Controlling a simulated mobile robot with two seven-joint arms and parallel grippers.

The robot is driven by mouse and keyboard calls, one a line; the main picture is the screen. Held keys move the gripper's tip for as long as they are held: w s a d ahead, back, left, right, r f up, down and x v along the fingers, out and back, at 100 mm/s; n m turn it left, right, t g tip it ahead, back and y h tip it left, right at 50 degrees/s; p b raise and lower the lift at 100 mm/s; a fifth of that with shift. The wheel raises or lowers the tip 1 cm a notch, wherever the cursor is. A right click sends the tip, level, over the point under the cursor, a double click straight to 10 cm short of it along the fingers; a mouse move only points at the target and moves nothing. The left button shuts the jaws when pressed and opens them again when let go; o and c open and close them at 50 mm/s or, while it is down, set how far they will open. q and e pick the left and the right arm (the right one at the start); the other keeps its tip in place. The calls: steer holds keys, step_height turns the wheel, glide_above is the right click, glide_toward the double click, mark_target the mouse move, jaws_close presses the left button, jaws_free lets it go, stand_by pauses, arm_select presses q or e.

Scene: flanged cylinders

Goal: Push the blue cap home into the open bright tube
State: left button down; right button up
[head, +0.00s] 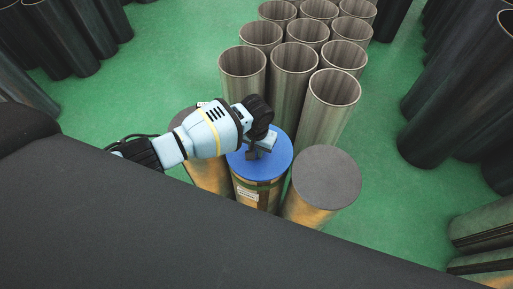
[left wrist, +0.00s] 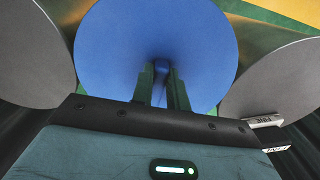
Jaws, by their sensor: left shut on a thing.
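The blue cap (head: 280,163) sits at the top of a bright brass-coloured tube (head: 252,193) in the front row, between two grey-capped tubes. It also fills the upper middle of the left wrist view (left wrist: 160,35). My left gripper (head: 260,147) is over the cap, with its fingers closed on a small knob in the middle of the cap. The fingers also show in the left wrist view (left wrist: 162,82). The cap covers the tube's mouth, so I cannot tell how deep it sits. My right gripper is not in view.
A grey-capped tube (head: 326,178) stands close at the right, and another grey cap (head: 183,117) is partly behind my arm at the left. Several open grey tubes (head: 292,82) stand behind. Dark tubes (head: 440,120) stand at the right. Green floor (head: 150,65) lies clear between groups.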

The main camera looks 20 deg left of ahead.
arm_select(q)
steer(key=shift+f, duration=0.2)
steer(key=c, duration=1.3)
jaws_free()
steer(key=shift+r, duration=0.1)
